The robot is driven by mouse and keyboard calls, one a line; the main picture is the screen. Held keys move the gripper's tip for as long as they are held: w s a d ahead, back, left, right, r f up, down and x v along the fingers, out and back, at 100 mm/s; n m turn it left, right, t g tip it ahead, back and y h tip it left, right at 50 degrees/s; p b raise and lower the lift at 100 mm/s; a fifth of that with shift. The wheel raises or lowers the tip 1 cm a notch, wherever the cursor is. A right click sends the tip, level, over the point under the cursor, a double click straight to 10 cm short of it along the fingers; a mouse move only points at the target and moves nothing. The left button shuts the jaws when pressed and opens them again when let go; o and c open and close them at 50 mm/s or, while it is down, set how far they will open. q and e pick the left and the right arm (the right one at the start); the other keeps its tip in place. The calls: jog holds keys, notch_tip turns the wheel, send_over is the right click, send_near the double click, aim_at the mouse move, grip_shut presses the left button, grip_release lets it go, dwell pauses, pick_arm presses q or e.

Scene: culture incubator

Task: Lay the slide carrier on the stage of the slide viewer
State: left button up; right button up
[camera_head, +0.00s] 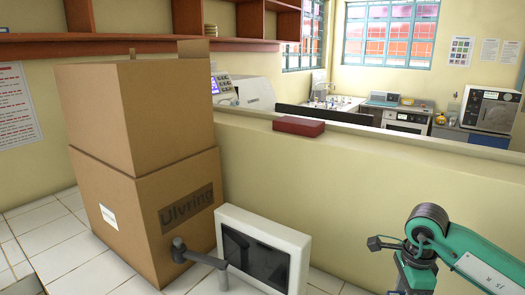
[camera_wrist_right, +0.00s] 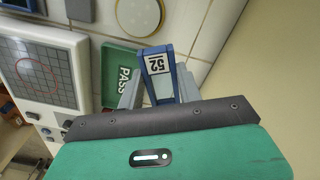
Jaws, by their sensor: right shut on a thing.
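My right gripper (camera_wrist_right: 158,88) shows in the right wrist view, with its two grey fingers shut on a blue slide carrier. The slide carrier (camera_wrist_right: 155,62) is a narrow blue piece with a white label reading 52, and its lower end is hidden behind the gripper body. A white device with a screen bearing a red circle (camera_wrist_right: 42,72), which may be the slide viewer, stands at the left of that view, apart from the carrier. I cannot make out its stage. My left gripper is in neither view.
A green PASS card (camera_wrist_right: 120,75) and a pale round disc (camera_wrist_right: 138,14) lie beside the carrier. In the head view, stacked cardboard boxes (camera_head: 140,160) stand left. A low wall (camera_head: 350,185) carries a dark red box (camera_head: 298,126). A white-framed panel (camera_head: 262,250) is below.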

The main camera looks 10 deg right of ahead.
jog(key=s+a+f+n, duration=0.2)
jog(key=a+f+n, duration=0.1)
jog(key=a+n, duration=0.4)
jog(key=s+a+f+n, duration=0.2)
jog(key=a+f+n, duration=0.2)
jog(key=a+n, duration=0.4)
jog(key=shift+a+f+n, duration=0.2)
jog(key=shift+f+n, duration=0.1)
jog(key=shift+n, duration=2.6)
